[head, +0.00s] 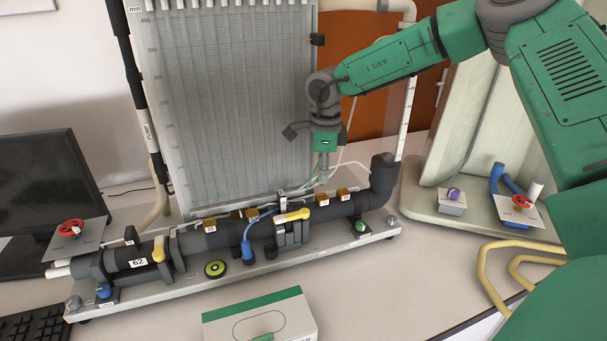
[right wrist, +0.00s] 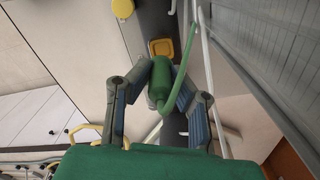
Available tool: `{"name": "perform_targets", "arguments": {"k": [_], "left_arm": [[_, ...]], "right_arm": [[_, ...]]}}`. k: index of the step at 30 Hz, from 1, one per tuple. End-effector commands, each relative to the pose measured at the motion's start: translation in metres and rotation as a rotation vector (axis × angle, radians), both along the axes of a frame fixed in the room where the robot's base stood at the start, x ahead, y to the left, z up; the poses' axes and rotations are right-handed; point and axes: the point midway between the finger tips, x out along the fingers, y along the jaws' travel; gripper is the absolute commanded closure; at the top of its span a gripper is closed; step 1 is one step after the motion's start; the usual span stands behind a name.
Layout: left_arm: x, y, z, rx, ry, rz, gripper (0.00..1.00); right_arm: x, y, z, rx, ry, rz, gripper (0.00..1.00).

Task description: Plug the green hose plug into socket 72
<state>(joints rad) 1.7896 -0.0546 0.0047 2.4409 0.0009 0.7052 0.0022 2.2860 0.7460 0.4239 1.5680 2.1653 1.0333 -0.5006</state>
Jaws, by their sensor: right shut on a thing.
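My right gripper (head: 324,172) hangs above the right part of the dark pipe on the manometer board. In the right wrist view my right gripper (right wrist: 160,98) is shut on the green hose plug (right wrist: 159,76), with its green hose curving up to the right. In the head view the plug is too small to make out clearly. Several brown-orange square sockets sit along the pipe, including one near the gripper (head: 322,199) and one farther right (head: 343,194). A yellow-orange square socket (right wrist: 188,50) shows beyond the plug in the wrist view. No number 72 is readable. My left gripper is out of view.
The grey tube panel (head: 235,100) stands behind the pipe. A blue hose plug (head: 247,250), yellow lever (head: 291,216) and upturned black pipe end (head: 383,172) are nearby. A white-green box (head: 225,328) lies in front; a monitor (head: 45,185) stands left.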

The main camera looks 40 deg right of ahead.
Motion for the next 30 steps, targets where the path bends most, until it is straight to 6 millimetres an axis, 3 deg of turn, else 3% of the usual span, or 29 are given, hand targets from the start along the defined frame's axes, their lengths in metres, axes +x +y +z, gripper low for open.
{"name": "perform_targets", "arguments": {"k": [8, 30], "left_arm": [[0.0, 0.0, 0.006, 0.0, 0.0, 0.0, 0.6], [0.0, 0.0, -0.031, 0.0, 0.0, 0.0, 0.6]], "right_arm": [[0.0, -0.014, 0.0, -0.006, 0.002, 0.093, 1.0], [0.0, -0.011, -0.031, -0.008, 0.002, 0.094, 1.0]]}}
